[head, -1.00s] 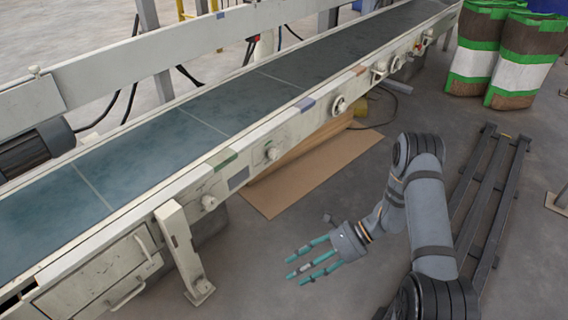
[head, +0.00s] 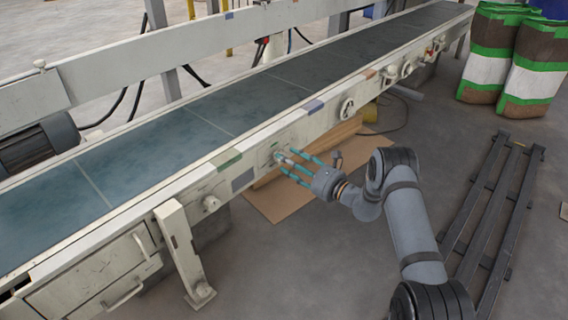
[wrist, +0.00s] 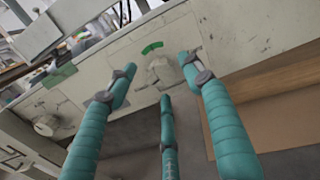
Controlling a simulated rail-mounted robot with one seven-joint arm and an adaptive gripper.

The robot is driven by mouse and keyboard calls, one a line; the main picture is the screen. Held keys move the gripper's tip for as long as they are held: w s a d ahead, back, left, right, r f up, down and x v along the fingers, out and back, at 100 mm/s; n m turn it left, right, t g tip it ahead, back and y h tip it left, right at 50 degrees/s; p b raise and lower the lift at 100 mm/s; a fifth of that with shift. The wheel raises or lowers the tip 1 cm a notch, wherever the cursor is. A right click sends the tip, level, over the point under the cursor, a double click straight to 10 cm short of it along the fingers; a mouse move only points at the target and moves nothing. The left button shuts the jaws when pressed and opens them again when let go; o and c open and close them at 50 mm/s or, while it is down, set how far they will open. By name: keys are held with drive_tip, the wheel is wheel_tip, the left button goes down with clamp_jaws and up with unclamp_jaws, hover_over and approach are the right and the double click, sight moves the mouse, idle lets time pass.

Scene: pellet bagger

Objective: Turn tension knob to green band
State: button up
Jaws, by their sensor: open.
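The tension knob (wrist: 159,69) is a pale round knob on the conveyor's cream side rail, with a green band (wrist: 152,47) arcing just above it in the wrist view. Which way the knob points is too unclear to tell. My gripper (head: 291,164) has three teal fingers, spread open and reaching toward the rail. In the wrist view two fingers lie left and right of the knob, and the third comes up from below. The fingertips look close around the knob, but I cannot tell whether they touch. In the head view the fingers largely cover the knob.
The conveyor belt (head: 160,143) runs behind. Cardboard (head: 285,200) lies below on the floor.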

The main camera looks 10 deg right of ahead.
drive_tip(key=shift+b+x, duration=0.3)
drive_tip(key=shift+x, duration=0.9)
drive_tip(key=shift+c, duration=1)
drive_tip(key=shift+r, duration=0.1)
drive_tip(key=c, duration=0.9)
